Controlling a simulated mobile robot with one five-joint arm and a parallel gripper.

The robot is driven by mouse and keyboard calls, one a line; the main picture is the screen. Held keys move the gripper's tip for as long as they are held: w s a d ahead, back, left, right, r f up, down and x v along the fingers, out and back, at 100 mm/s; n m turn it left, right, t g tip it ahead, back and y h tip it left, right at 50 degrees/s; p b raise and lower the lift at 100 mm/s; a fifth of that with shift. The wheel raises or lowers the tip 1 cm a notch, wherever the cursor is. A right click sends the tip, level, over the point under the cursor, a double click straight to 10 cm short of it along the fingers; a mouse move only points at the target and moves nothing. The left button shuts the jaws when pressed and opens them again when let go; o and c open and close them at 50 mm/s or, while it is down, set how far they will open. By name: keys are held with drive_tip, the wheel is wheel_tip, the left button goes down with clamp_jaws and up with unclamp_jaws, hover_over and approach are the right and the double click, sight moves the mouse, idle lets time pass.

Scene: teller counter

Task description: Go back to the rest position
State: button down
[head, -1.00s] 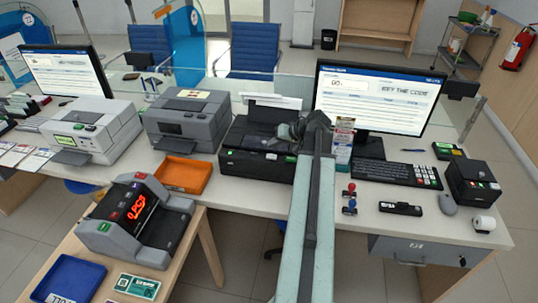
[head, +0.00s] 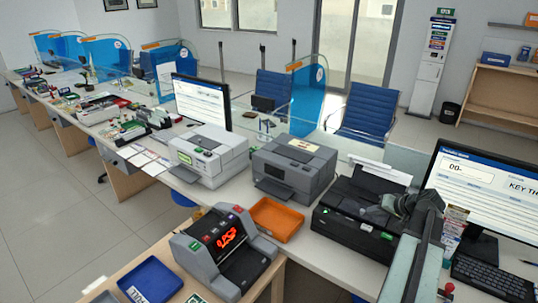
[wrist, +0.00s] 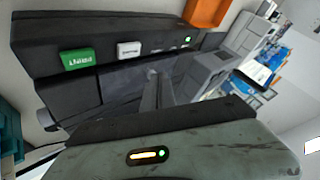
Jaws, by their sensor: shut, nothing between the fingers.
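My gripper (head: 392,206) shows dark at the end of my pale green arm, at the right of the head view. It is in front of or over the black printer (head: 345,222) on the counter; the gap between them cannot be told. In the wrist view, the narrow fingers (wrist: 160,82) are together with nothing between them. They point toward the dark printer body (wrist: 100,45), which has a green label and a white button. My gripper hides part of the printer.
A monitor (head: 480,195) and keyboard (head: 493,278) stand right of my arm. A grey printer (head: 290,172), a white machine (head: 207,152) and an orange tray (head: 276,219) are left of it. A bill counter (head: 225,250) and blue tray (head: 150,279) sit on the lower table. Open floor lies at left.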

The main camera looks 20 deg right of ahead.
drive_tip(key=w+a+f+n+g+y, duration=0.15)
drive_tip(key=w+a, duration=0.35)
drive_tip(key=a, duration=0.6)
drive_tip(key=w+a+n+g+y, duration=0.1)
drive_tip(key=w+a+n, duration=0.3)
drive_tip(key=a, duration=0.6)
drive_tip(key=w+a+n+g+y, duration=0.1)
drive_tip(key=w+a, duration=0.5)
drive_tip(key=a, duration=0.5)
drive_tip(key=s+a+f+n+g+h, duration=0.1)
drive_tip(key=s+a+f+n+g, duration=0.15)
drive_tip(key=a, duration=0.75)
drive_tip(key=s+a+f+n+g+h, duration=0.15)
drive_tip(key=s+a, duration=0.25)
drive_tip(key=a, duration=0.6)
drive_tip(key=s+d+f+m+g+h, duration=0.1)
drive_tip(key=s+d+m+h, duration=0.1)
drive_tip(key=s, duration=0.3)
drive_tip(key=shift+s+d+f+m+g, duration=0.15)
drive_tip(key=shift+d+f+m+g, duration=0.3)
drive_tip(key=shift+d, duration=0.45)
drive_tip(key=shift+r, duration=0.1)
